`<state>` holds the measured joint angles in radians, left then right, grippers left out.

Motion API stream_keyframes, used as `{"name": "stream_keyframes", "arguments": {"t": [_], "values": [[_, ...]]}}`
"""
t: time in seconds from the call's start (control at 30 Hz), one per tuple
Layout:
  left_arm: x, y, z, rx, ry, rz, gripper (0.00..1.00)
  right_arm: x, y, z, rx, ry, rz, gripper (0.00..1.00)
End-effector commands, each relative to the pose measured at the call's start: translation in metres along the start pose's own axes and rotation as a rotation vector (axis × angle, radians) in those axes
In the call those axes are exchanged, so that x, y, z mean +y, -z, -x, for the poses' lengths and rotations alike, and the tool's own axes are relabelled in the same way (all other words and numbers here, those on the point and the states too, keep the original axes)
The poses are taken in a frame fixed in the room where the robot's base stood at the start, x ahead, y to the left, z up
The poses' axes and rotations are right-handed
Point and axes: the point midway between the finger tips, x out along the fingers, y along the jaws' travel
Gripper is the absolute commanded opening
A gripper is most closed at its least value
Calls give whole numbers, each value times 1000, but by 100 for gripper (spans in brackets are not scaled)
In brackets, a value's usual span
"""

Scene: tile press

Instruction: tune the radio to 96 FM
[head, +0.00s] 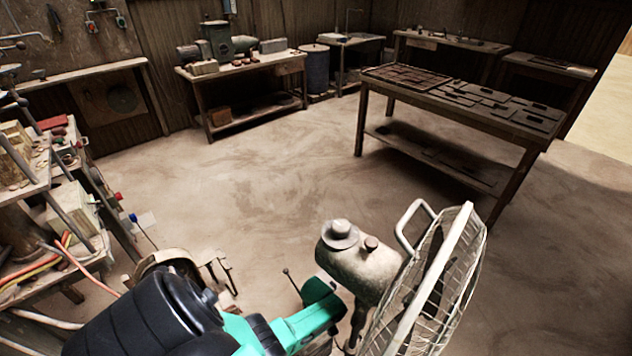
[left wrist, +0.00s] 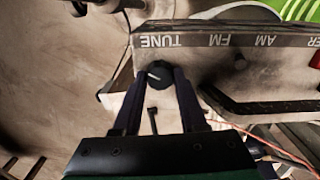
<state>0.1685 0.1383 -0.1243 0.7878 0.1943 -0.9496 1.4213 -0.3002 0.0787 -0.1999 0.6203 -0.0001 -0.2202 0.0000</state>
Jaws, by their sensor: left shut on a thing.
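The radio (left wrist: 205,66) shows upside down in the left wrist view, with a worn pale front and a dark strip lettered TUNE, FM and AM. A small round black knob (left wrist: 160,78) with a short white mark sits by the word TUNE (left wrist: 160,41). My left gripper (left wrist: 159,72) is shut on this knob, with one dark finger on each side. The white mark shows between the fingers. No frequency number or dial pointer can be read. In the head view my left arm comes in at the bottom; its fingers and the radio cannot be made out there. My right gripper is not in view.
A caged fan (head: 435,285) with a grey motor housing stands close to my left arm. A cluttered shelf (head: 25,185) is at the left. A workbench (head: 245,70) and a table with tiles (head: 460,100) stand farther back, with open floor (head: 250,200) between.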

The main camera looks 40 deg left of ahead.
Motion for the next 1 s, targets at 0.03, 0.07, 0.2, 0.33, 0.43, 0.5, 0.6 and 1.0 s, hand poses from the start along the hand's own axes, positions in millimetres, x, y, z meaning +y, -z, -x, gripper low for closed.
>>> {"name": "stream_keyframes", "arguments": {"t": [0.03, 0.07, 0.2, 0.33, 0.43, 0.5, 0.6, 1.0], "values": [[-1, 0, 0, 1, 3, 26, 0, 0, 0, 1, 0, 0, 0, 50], [-1, 0, 0, 1, 3, 42, 0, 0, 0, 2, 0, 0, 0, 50], [-1, 1, 0, 2, 2, 101, 0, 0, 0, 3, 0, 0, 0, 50], [-1, 1, 0, 2, 1, 135, 0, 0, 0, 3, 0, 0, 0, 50], [-1, 1, 0, 3, 1, 147, 0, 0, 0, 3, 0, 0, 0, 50], [-1, 2, 0, 3, 1, 151, 0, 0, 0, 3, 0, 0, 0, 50], [-1, 2, 0, 4, 1, 153, 0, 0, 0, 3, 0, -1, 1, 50], [0, 1, 0, 3, 0, 152, 72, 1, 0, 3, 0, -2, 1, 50]]}}
